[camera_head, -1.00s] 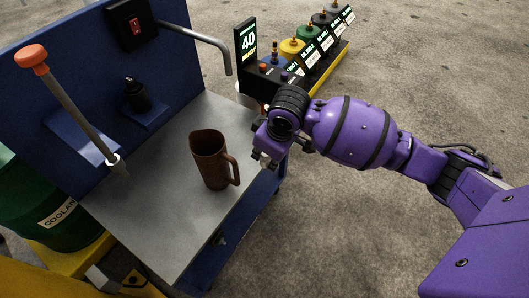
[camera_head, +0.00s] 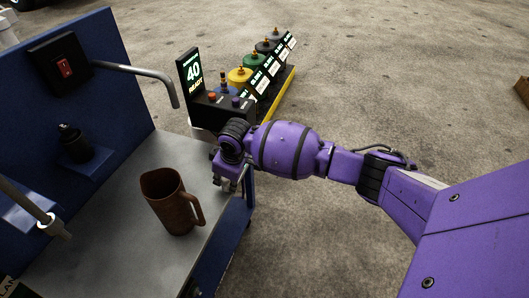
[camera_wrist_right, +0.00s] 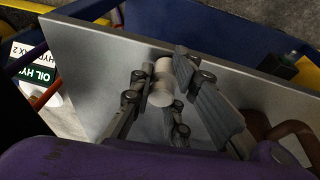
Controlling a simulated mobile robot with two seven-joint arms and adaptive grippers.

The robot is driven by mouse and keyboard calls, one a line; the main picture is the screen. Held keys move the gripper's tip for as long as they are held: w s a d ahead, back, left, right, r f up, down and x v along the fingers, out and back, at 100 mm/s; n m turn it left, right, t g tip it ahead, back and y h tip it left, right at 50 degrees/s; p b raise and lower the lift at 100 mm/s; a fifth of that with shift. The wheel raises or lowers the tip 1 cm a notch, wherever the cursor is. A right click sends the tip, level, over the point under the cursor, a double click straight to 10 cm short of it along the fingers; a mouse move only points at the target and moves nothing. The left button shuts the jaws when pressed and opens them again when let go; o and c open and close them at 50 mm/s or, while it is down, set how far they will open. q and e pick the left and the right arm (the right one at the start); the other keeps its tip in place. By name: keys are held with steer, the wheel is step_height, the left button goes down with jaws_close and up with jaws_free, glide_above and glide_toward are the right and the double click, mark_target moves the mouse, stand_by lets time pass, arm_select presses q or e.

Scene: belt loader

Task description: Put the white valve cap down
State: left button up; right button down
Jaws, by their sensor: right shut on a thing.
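The white valve cap (camera_wrist_right: 161,88) shows in the right wrist view as a small pale cylinder between the two fingers. My right gripper (camera_wrist_right: 164,72) is shut on it, over the grey metal bench top (camera_wrist_right: 88,62). In the head view my right gripper (camera_head: 230,184) is at the bench's right edge, to the right of the brown mug. The cap cannot be made out there. I cannot tell whether the cap touches the bench top.
A brown mug (camera_head: 170,204) stands on the bench, close left of my right gripper. A blue back panel (camera_head: 105,65) with a grey bent bar (camera_head: 140,74) rises behind. A black control box with a lit display (camera_head: 192,75) and several colored containers stand beyond the bench.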

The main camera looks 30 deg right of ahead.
steer(key=shift+w+r, duration=0.1)
steer(key=shift+w, duration=0.05)
steer(key=c, duration=1.7)
jaws_free()
steer(key=shift+o, duration=0.2)
steer(key=p+v, duration=0.4)
steer(key=v, duration=0.8)
